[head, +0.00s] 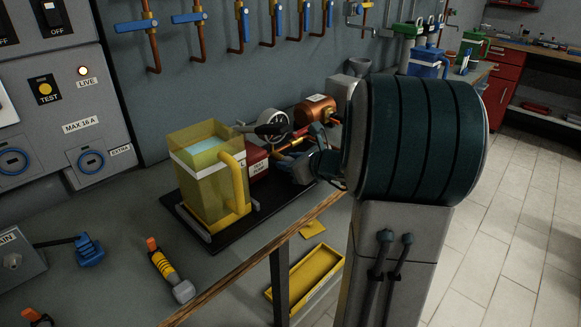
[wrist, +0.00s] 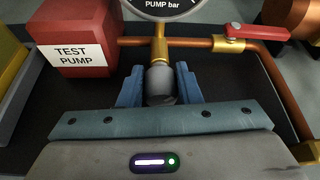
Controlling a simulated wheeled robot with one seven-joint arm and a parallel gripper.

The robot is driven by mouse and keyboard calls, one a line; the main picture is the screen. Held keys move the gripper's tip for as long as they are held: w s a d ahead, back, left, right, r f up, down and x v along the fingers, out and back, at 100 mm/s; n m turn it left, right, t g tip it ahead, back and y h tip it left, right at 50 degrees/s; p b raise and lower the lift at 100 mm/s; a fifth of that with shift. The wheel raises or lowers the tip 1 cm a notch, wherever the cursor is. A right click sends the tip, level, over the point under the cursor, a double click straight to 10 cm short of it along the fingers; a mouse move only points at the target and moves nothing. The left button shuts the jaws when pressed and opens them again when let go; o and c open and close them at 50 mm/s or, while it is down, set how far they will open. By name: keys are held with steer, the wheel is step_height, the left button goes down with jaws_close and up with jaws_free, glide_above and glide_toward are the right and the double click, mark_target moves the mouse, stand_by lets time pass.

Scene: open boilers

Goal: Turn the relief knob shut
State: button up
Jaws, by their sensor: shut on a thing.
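The relief knob (wrist: 160,84) is a dark grey round knob below a brass fitting (wrist: 160,48) under the pressure gauge (wrist: 165,6) in the wrist view. My gripper (wrist: 160,92) is shut on it, with one blue finger at each side. In the head view my gripper (head: 318,168) reaches in from the right at the test pump's front. The knob itself is hidden there behind my gripper and arm. The red test pump box (wrist: 78,36) stands left of the knob; it also shows in the head view (head: 257,166).
A yellow see-through tank (head: 204,192) with water stands left of the pump on a black board (head: 200,231). A red-levered valve (wrist: 258,33) sits on the copper pipe to the right. A torch-like yellow tool (head: 165,268) lies on the bench by its wooden edge (head: 245,268).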

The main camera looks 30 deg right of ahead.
steer(key=o, duration=1)
steer(key=shift+c, duration=0.2)
steer(key=p+v, duration=0.2)
steer(key=v, duration=1.2)
